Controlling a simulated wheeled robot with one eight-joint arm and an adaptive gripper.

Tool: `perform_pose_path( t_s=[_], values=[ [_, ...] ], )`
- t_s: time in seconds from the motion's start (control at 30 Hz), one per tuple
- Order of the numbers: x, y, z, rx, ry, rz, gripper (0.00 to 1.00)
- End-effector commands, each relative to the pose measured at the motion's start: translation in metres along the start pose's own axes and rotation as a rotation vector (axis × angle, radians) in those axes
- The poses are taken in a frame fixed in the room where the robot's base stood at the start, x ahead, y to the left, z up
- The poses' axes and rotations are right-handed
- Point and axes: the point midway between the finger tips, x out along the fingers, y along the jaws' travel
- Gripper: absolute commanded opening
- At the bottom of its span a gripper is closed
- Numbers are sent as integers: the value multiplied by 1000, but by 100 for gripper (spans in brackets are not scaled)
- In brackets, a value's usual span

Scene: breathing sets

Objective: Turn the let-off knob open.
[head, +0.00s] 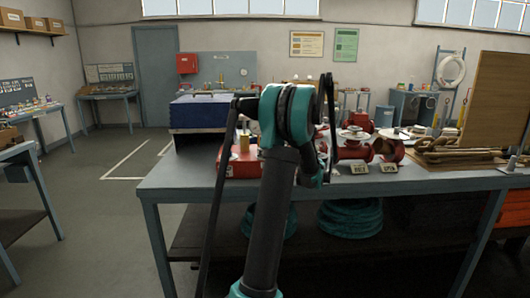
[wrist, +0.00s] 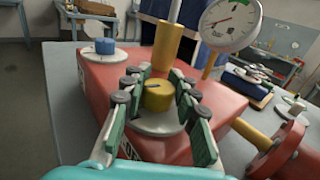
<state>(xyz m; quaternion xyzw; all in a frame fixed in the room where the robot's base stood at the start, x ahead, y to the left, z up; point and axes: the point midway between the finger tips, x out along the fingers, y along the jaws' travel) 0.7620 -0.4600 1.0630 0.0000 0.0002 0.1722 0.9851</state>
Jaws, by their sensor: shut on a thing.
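A yellow knob (wrist: 158,97) with a dark mark on its top sits on a pale round disc (wrist: 160,122) on the red box (wrist: 100,75). I take it to be the let-off knob; I cannot read a label naming it. My gripper (wrist: 158,90) is shut on this knob, with its green-padded fingers on both sides. In the head view the red box (head: 242,165) stands on the workbench, partly behind my arm; the knob and fingertips are hidden there.
A blue knob (wrist: 105,46) sits on the box's far left. A yellow post (wrist: 167,47) and a round gauge (wrist: 230,23) rise just behind the gripped knob. Red pipe fittings (head: 353,152) stand to the right on the grey workbench (head: 300,184).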

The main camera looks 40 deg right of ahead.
Motion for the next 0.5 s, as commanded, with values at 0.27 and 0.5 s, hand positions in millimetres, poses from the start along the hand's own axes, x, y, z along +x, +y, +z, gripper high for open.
perform_pose_path(
  t_s=[0.27, 0.5],
  values=[
    [0, 0, 0, 0, 0, -1, 51],
    [0, 0, 0, 0, 0, -1, 51]
  ],
)
